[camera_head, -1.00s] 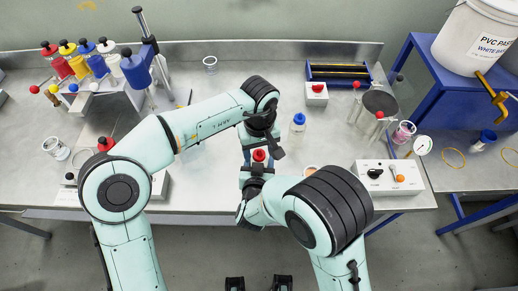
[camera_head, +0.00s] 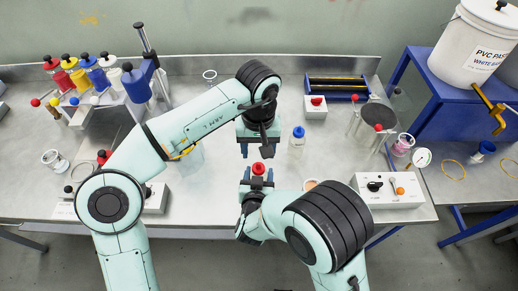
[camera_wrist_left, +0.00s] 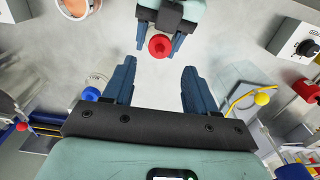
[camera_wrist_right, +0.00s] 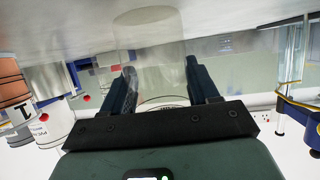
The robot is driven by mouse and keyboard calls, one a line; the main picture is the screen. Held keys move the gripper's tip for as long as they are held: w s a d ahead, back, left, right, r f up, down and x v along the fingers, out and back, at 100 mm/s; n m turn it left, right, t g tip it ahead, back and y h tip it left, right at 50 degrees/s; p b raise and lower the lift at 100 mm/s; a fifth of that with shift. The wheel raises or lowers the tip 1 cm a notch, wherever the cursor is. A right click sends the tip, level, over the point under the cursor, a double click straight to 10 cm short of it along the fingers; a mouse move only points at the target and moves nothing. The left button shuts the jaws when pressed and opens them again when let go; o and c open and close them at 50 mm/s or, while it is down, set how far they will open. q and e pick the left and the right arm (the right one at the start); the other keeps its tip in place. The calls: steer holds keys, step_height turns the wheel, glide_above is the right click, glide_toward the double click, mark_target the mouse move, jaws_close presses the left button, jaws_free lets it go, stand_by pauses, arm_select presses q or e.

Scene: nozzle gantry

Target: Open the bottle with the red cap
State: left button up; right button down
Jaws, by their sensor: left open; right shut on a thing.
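The red cap (camera_head: 258,169) shows between the fingers of my right gripper (camera_head: 257,182) in the head view. The clear bottle (camera_wrist_right: 150,50) shows between the right fingers in the right wrist view, with the gripper shut on it. My left gripper (camera_head: 258,152) is open and empty, just behind the cap in the head view, fingers pointing down. In the left wrist view the cap (camera_wrist_left: 160,45) lies ahead of and between the open left fingers (camera_wrist_left: 158,78), apart from them. The bottle body is mostly hidden in the head view; I cannot tell how tightly the cap sits.
A blue-capped bottle (camera_head: 298,138) stands right of the grippers. A white control box (camera_head: 388,188) sits at the right front, and a red-button box (camera_head: 316,105) farther back. A rack of coloured bottles (camera_head: 82,108) stands at the left.

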mark_target(258, 164)
arm_select(q)
step_height(258, 164, down, 7)
steer(key=shift+f, duration=0.1)
stand_by(0.3)
jaws_close()
steer(key=n, duration=0.3)
steer(key=shift+o, duration=0.3)
jaws_free()
